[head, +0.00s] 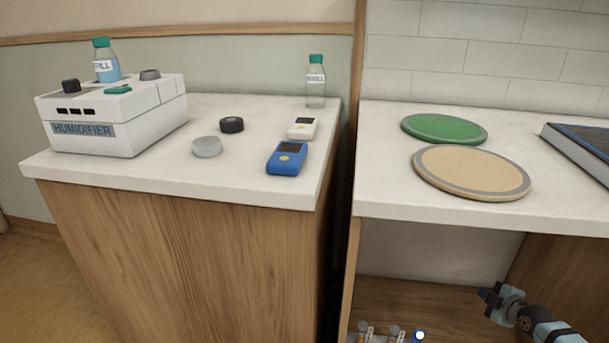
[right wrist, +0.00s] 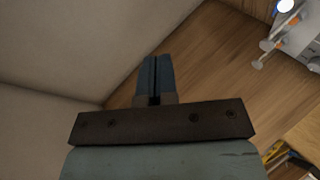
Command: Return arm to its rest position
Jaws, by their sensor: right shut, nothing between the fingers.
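My right gripper (head: 490,296) is at the lower right of the head view, in front of the open space under the right counter. It is shut and empty. In the right wrist view its two blue fingers (right wrist: 153,78) lie together with nothing between them. My left gripper does not show in the head view.
A white humidifier (head: 110,116) with bottles, caps and two handheld devices stands on the left cabinet. Green (head: 444,128) and tan (head: 471,172) round pads lie on the right counter (head: 400,205). Small items (head: 393,332) sit low under it. A dark gap separates the cabinets.

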